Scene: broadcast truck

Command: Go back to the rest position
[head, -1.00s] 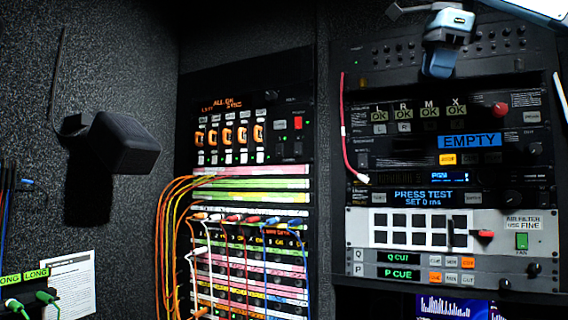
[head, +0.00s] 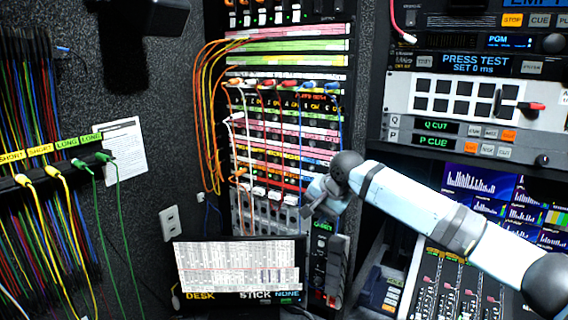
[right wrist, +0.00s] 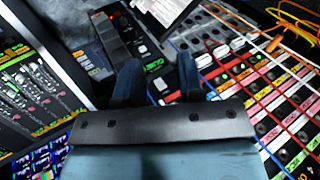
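My right arm comes in from the right in the head view. Its gripper (head: 322,197) is in front of the lower right part of the patch panel (head: 290,135). In the right wrist view the two fingers (right wrist: 158,82) stand apart with nothing between them, so it is open and empty. The fingers point toward the panel's lower end and a dark module with switches (right wrist: 125,40). I cannot tell whether the gripper touches the panel. My left gripper is in neither view.
Orange, white, red and blue cables (head: 208,95) loop at the panel. A monitor (head: 240,272) stands below it. Patch cords (head: 50,200) hang at the left. A fader console (head: 455,285) and screens (head: 485,185) lie under my right arm.

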